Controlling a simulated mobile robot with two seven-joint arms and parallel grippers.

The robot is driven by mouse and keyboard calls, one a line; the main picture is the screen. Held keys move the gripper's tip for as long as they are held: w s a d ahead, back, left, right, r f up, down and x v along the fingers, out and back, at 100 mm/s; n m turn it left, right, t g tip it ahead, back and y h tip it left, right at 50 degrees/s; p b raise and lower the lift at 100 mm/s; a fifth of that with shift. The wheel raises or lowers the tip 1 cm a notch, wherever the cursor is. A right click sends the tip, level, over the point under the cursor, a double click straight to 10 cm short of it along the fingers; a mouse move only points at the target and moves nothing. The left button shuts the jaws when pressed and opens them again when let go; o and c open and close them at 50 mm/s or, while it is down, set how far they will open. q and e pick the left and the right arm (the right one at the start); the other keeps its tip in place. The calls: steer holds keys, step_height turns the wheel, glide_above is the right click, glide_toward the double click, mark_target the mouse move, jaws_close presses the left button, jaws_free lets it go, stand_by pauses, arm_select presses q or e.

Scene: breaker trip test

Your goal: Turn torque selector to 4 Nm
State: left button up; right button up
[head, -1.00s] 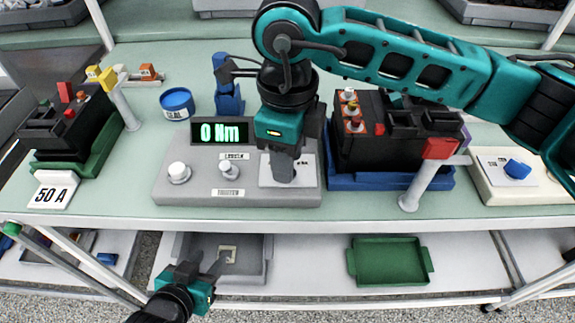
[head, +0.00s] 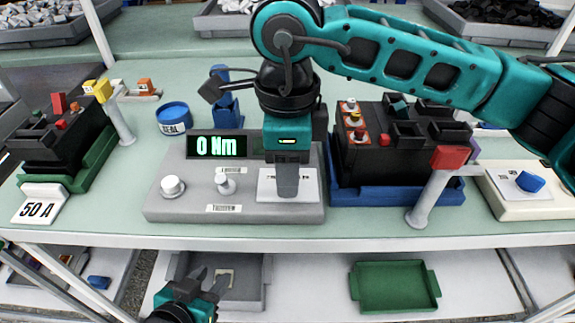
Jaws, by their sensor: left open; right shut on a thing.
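The grey torque unit (head: 190,207) stands on the green bench top. Its display (head: 216,147) reads 0 Nm. Two pale round knobs, a larger one (head: 172,187) and a smaller one (head: 225,183), sit on its left and middle. A white dial plate (head: 308,190) is on its right. My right gripper (head: 287,192) points down over this plate, shut on the torque selector, which the fingers hide. The plate's marks are mostly covered, so the pointer position cannot be read. My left gripper (head: 209,281) is open and empty, low in front of the bench.
A black breaker in a blue tray (head: 392,194) stands right of the unit, with a red-topped post (head: 428,190) before it. A blue tin (head: 174,117) stands behind left. A 50 A sign (head: 38,210) is far left. Grey and green trays (head: 395,287) lie on the lower shelf.

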arm_select(q)
steer(key=shift+s+f, duration=0.15)
steer(key=shift+s, duration=0.05)
arm_select(e)
steer(key=o, duration=1)
steer(key=shift+o, duration=0.2)
arm_select(q)
steer(key=shift+s+a+r+p, duration=0.15)
steer(key=shift+a+r+p, duration=0.1)
steer(key=shift+p, duration=0.45)
arm_select(e)
step_height(320, 180, up, 13)
